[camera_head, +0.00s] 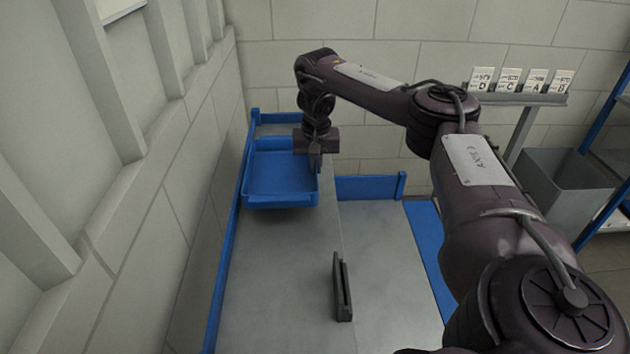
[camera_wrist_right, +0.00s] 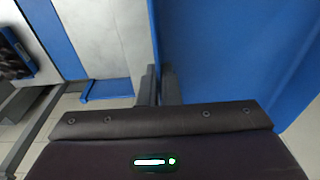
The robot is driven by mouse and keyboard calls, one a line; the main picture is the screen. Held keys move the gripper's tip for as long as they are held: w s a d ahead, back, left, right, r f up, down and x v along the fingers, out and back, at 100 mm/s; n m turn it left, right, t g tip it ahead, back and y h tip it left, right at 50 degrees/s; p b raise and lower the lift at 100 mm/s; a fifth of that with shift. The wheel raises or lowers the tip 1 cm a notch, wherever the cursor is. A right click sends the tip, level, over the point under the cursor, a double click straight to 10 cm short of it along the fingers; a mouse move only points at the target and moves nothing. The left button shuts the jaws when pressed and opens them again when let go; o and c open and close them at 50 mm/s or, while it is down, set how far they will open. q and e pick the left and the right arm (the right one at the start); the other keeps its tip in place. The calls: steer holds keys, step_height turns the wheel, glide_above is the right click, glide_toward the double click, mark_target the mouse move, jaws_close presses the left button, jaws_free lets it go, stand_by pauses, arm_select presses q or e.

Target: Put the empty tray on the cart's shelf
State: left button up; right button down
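The empty blue tray (camera_head: 281,176) is at the far left end of the grey surface, close to the wall. Nothing shows inside it. My right gripper (camera_head: 315,165) reaches down at the tray's right rim. In the right wrist view, its two fingers (camera_wrist_right: 160,88) are close together with the tray's side wall (camera_wrist_right: 154,40) between them, and the tray's blue inside (camera_wrist_right: 225,50) fills the right. I cannot tell whether the tray rests on the surface or is slightly raised. My left gripper is not in view. I cannot tell which part is the cart's shelf.
The grey surface (camera_head: 285,280) has blue edging and is mostly clear. A dark slotted block (camera_head: 342,288) stands on it. A grey bin (camera_head: 570,187), label cards (camera_head: 510,80) on a ledge and a blue-posted rack (camera_head: 603,115) are at the right. The wall runs close on the left.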

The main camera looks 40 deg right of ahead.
steer(key=shift+s+f, duration=0.1)
steer(key=shift+f, duration=0.25)
step_height(320, 180, down, 3)
steer(key=shift+f, duration=0.3)
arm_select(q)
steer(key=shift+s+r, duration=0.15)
arm_select(e)
steer(key=shift+f, duration=0.1)
steer(key=c, duration=1.6)
jaws_free()
steer(key=shift+c, duration=0.2)
